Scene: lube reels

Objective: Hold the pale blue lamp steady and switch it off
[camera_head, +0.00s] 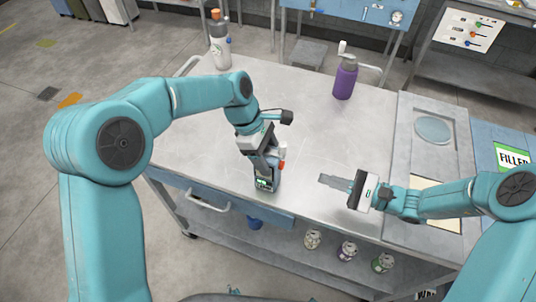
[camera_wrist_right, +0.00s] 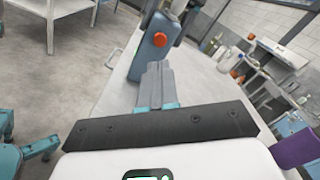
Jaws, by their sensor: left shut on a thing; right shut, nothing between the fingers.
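The pale blue lamp (camera_head: 273,178) stands near the front edge of the metal table in the head view, with an orange-red button (camera_head: 282,165) on its right side. My left gripper (camera_head: 264,170) is shut on the lamp from above and partly hides it. My right gripper (camera_head: 323,180) is shut and empty, to the right of the lamp with a gap, its fingers pointing toward it. In the right wrist view, the lamp (camera_wrist_right: 147,62) and its round button (camera_wrist_right: 160,40) are just beyond the closed fingertips (camera_wrist_right: 155,70).
A purple bottle (camera_head: 345,78) and a grey-white bottle (camera_head: 220,45) stand at the back of the metal table (camera_head: 200,130). A panel with a round disc (camera_head: 433,130) is at the right. Several small cans (camera_head: 346,250) sit on the shelf below. The table's middle is clear.

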